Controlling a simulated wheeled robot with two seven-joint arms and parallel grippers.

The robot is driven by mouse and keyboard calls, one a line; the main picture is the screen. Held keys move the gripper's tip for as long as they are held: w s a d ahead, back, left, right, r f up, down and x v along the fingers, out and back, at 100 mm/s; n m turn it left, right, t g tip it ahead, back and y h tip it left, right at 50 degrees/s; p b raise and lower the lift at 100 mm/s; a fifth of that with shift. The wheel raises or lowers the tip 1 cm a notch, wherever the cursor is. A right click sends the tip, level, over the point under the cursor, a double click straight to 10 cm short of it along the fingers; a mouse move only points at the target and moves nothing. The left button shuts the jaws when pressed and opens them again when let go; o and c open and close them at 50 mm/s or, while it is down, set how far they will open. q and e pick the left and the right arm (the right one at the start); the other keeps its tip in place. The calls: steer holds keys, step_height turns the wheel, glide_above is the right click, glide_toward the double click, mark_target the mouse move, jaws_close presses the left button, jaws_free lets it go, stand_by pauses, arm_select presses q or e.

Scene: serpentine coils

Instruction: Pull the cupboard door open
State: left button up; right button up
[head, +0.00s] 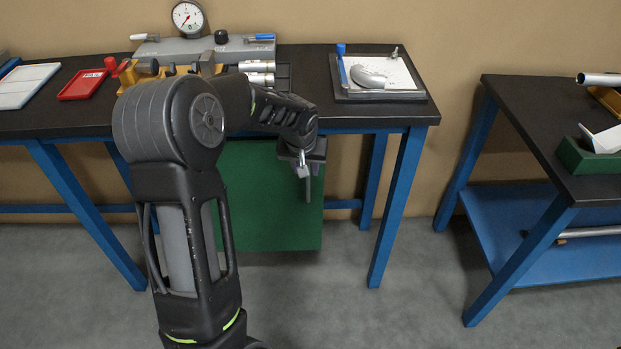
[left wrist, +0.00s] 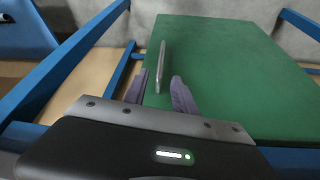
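The green cupboard door (head: 265,215) hangs below the dark-topped bench, partly behind my left arm. It looks closed, and its green face (left wrist: 235,75) fills much of the left wrist view. A thin grey bar handle (left wrist: 161,62) stands out from the door near one edge. My left gripper (head: 306,178) is in front of the door's upper right part. In the left wrist view its two fingers (left wrist: 158,90) are apart, one on each side of the handle's near end, with a visible gap. I cannot tell whether either finger touches it. My right gripper is not in view.
The bench (head: 385,117) has blue legs beside the door and carries a gauge fixture (head: 205,48), a red tray (head: 82,84) and a board with a grey curved part (head: 368,78). A second bench (head: 545,125) stands at right. The grey floor (head: 330,300) between is clear.

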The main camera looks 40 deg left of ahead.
arm_select(q)
steer(key=shift+f, duration=0.1)
glide_above(308, 199)
steer(key=f, duration=0.7)
steer(key=shift+w+a, duration=0.2)
steer(key=shift+w, duration=0.1)
jaws_close()
stand_by(1.0)
